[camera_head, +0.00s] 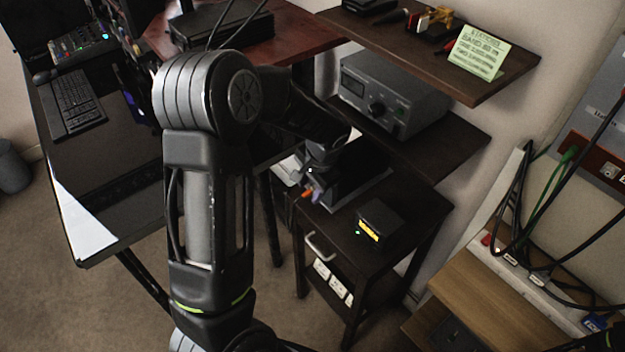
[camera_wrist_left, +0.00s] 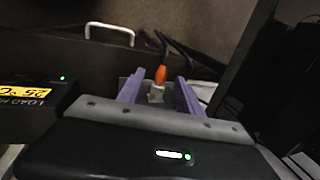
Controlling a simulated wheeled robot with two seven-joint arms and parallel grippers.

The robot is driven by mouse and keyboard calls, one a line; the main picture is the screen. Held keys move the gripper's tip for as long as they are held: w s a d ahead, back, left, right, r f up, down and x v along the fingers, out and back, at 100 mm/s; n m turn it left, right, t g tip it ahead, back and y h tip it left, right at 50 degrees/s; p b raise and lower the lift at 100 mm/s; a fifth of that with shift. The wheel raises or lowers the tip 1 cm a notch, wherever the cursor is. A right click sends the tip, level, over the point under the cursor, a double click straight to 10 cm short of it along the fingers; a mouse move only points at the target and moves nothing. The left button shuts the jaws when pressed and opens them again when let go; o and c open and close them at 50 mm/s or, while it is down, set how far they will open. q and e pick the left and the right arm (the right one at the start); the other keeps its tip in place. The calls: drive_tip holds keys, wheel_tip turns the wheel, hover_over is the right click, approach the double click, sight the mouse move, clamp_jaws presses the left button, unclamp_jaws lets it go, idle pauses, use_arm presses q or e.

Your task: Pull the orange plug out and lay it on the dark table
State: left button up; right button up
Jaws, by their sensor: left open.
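The orange plug (camera_wrist_left: 160,75) shows in the wrist view, with a dark cable at its far end and a pale metallic part at its near end. It also shows small in the head view (camera_head: 307,193). My left gripper (camera_wrist_left: 158,88) is open, its two purple fingers on either side of the plug's line, with gaps to both. In the head view my left gripper (camera_head: 314,190) is beside the plug, over the small dark table (camera_head: 335,226). What the plug sits in is mostly hidden by my gripper. My right gripper is not in view.
A black load box (camera_head: 381,220) with a yellow display stands on the small table, right of my gripper. A grey instrument (camera_head: 390,92) sits on a shelf behind. A metal handle (camera_head: 319,247) is on the table's front. The tabletop between gripper and box is clear.

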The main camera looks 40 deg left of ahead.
use_arm(q)
drive_tip(key=shift+c, duration=0.4)
clamp_jaws()
